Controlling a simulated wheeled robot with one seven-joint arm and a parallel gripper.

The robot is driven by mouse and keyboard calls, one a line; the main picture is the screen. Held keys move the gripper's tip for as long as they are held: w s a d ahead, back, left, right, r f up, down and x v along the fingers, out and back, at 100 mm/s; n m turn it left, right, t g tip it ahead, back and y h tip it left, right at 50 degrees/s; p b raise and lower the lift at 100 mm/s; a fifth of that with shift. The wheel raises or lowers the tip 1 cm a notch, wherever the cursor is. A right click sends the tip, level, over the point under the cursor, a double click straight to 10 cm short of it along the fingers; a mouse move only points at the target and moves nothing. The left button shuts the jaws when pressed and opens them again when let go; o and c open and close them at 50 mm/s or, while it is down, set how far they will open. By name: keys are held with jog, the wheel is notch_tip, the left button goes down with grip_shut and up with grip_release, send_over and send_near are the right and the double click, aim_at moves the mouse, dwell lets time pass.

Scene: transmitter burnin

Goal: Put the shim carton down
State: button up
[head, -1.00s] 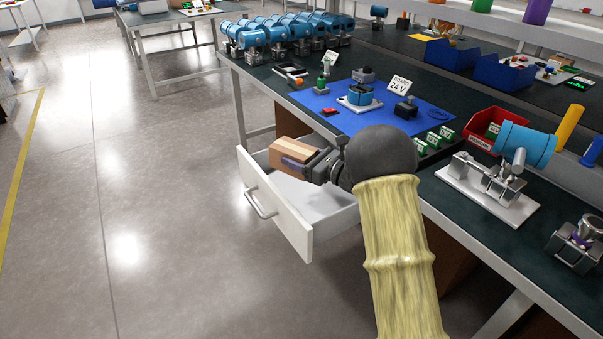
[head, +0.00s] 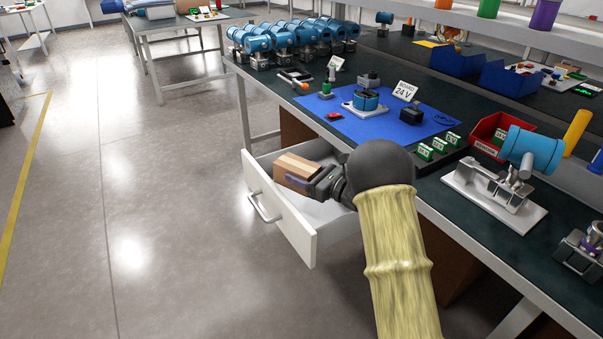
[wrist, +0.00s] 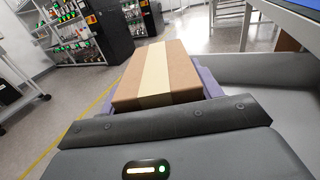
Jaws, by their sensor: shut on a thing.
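The shim carton (head: 297,170) is a small brown cardboard box with a paler tape strip along its top. My gripper (head: 310,182) is shut on it, one purple-grey finger showing along its near side. The carton also fills the middle of the wrist view (wrist: 158,72), with a purple finger on each side of it. In the head view the carton is over the open white drawer (head: 283,222), near its front panel. Whether the carton touches the drawer floor cannot be told. My forearm and wrist hide the drawer's right part.
The drawer hangs under a dark-topped workbench (head: 420,165). On the bench are a blue mat (head: 330,123), a 24 V sign (head: 406,91), a red bin (head: 486,130) and a blue transmitter on a white plate (head: 533,148). Open floor lies left of the drawer.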

jog(key=shift+d+f+b, duration=0.2)
jog(key=shift+f+b, duration=0.15)
jog(key=shift+b, duration=0.15)
jog(key=shift+a+f+b, duration=0.15)
jog(key=shift+f+b, duration=0.1)
jog(key=shift+b, duration=0.2)
jog(key=o, duration=1.2)
jog(key=shift+r, duration=0.1)
jog(key=r+p, duration=0.1)
jog(key=p, duration=0.1)
jog(key=shift+r+p, duration=0.25)
jog(key=shift+p, duration=0.05)
jog(key=v, duration=1.2)
jog(key=shift+f, duration=0.25)
